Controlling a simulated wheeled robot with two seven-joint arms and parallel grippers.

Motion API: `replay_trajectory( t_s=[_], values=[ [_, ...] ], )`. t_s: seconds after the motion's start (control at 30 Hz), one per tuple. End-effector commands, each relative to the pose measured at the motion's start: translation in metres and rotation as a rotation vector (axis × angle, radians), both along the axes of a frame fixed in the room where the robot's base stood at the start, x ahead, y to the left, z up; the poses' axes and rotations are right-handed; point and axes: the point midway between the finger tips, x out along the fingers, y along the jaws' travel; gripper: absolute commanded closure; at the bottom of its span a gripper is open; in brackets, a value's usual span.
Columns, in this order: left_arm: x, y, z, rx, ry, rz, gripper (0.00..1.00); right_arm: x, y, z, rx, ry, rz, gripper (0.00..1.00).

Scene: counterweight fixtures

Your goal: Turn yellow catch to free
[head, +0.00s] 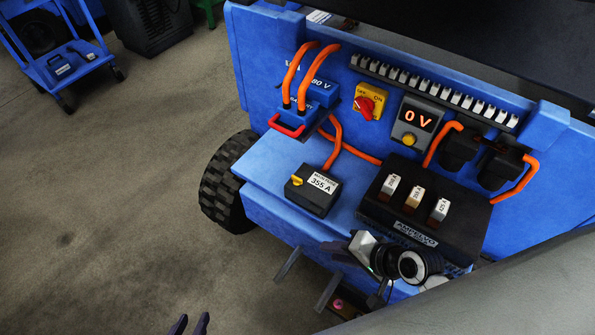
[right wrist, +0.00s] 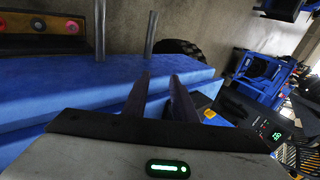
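The yellow catch (head: 296,181) sits on the left end of the black main fuse box (head: 318,190) labelled 355 A, on the blue ledge. In the right wrist view a yellow piece (right wrist: 209,114), likely this catch, shows just right of the fingers, partly hidden. My right gripper (head: 331,249) is below the fuse box, apart from it, its dark fingers pointing left. In the right wrist view its fingers (right wrist: 161,84) stand apart with nothing between them. My left gripper (head: 190,322) shows only its two dark, separated fingertips at the bottom edge, far from the box.
A black box with several fuses (head: 427,205) stands right of the fuse box. Two grey posts (head: 288,264) rise below the ledge.

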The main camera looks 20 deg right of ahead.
Motion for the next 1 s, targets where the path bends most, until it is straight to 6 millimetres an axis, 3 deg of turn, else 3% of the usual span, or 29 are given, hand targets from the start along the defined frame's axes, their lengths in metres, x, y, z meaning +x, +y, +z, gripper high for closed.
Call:
replay_trajectory(
  t_s=[0.1,0.2,0.4,0.63,1.0],
  values=[
    [0.001,0.001,0.007,0.001,-0.002,0.003,0.71,0.039,-0.009,0.018,0.395,0.142,-0.347,0.75],
    [0.001,0.003,0.009,0.002,-0.003,0.005,0.71,0.068,-0.017,0.038,0.72,0.266,-0.588,0.75],
    [0.001,0.004,0.011,0.003,-0.004,0.008,0.71,0.108,-0.034,0.073,1.172,0.446,-0.865,0.75],
    [0.001,0.005,0.009,0.003,-0.003,0.008,0.71,0.128,-0.035,0.08,1.322,0.51,-0.938,0.75],
    [-0.001,0.005,-0.002,0.005,0.001,0.007,0.71,0.176,0.003,0.054,1.317,0.509,-0.936,0.75]
  ],
)
